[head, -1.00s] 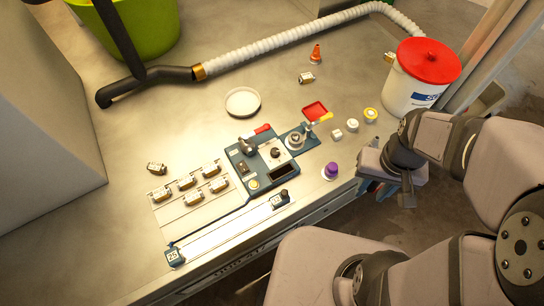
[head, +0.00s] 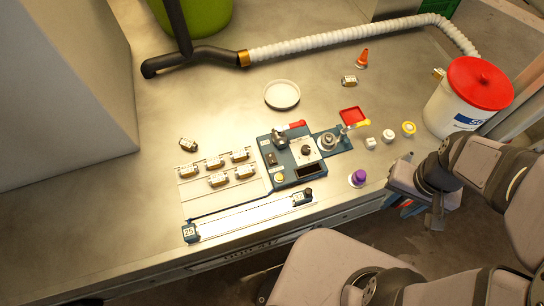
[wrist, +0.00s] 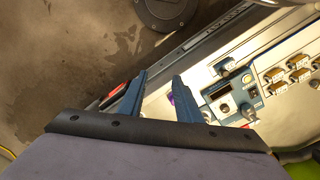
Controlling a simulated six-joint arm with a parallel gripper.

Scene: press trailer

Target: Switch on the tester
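The tester (head: 315,183) is a blue box with a light panel and black knob, a dark display, a yellow button (head: 279,178) and a small dark switch (head: 271,159). It sits near the front of the bench and also shows in the wrist view (wrist: 212,93). Its display looks dark. My gripper (wrist: 159,80) is open and empty, its two blue fingers apart. In the head view it hangs at the bench's front edge, right of the tester and apart from it; its fingertips are partly hidden there.
A purple knob (head: 358,177) stands between tester and gripper, with small white and yellow pieces (head: 388,135) behind. Several connectors (head: 215,163) lie on a pale plate at left. A red-lidded bucket (head: 452,105) stands at right. A white dish (head: 282,95) and hose (head: 350,37) lie farther back.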

